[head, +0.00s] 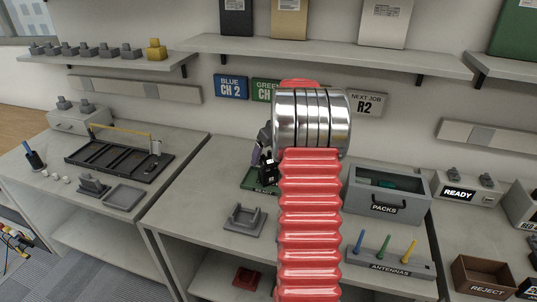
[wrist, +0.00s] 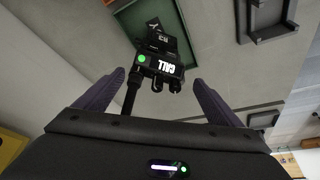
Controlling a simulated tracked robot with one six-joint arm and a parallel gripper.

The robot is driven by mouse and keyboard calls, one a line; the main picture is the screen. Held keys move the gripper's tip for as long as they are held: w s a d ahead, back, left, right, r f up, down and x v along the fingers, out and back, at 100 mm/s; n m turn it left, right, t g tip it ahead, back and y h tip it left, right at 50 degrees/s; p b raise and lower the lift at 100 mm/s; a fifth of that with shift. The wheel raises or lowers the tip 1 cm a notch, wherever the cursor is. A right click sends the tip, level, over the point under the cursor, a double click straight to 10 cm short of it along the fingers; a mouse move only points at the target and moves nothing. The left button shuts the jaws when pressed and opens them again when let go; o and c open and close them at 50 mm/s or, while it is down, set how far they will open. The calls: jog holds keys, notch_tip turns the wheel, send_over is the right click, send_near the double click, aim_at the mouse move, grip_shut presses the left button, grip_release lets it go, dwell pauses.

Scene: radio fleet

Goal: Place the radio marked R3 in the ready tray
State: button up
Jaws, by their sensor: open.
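A black radio (wrist: 160,55) with a green light and a white label shows in the wrist view. Small upside-down marking near its far end looks like R3, but is hard to read. My gripper (wrist: 155,78) is open, its dark purple fingers on either side of the radio's near end, with no clear contact. In the head view my red arm hides most of the gripper; a dark part of the radio (head: 268,171) shows just left of the arm, by a green tray (head: 248,181). A READY sign (head: 458,193) stands on a pale unit at right; no tray is clear there.
A PACKS bin (head: 386,194), an ANTENNAS rack (head: 390,263) and a brown REJECT box (head: 484,277) stand right of my arm. A grey cradle (head: 243,220) sits at front left. A wall sign (head: 366,104) reads NEXT JOB R2. A black rack (head: 120,155) lies on the left bench.

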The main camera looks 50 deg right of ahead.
jog(key=shift+r, duration=0.1)
jog(key=v, duration=1.2)
jog(key=shift+a, duration=0.15)
dwell(0.6)
jog(key=s+a+r, duration=0.1)
jog(key=a+r, duration=0.2)
jog(key=a, duration=1)
jog(key=s+a+r, duration=0.1)
jog(key=a+r, duration=0.3)
jog(key=a, duration=0.9)
jog(key=s+a+f, duration=0.3)
jog(key=s+a, duration=0.6)
jog(key=a, duration=0.1)
jog(key=s+a+f+n+t, duration=0.1)
jog(key=s+a+f, duration=0.1)
jog(key=s+a, duration=0.6)
jog(key=shift+s+a+f+y, duration=0.3)
jog(key=shift+s+a+f, duration=0.1)
jog(key=shift+a, duration=0.55)
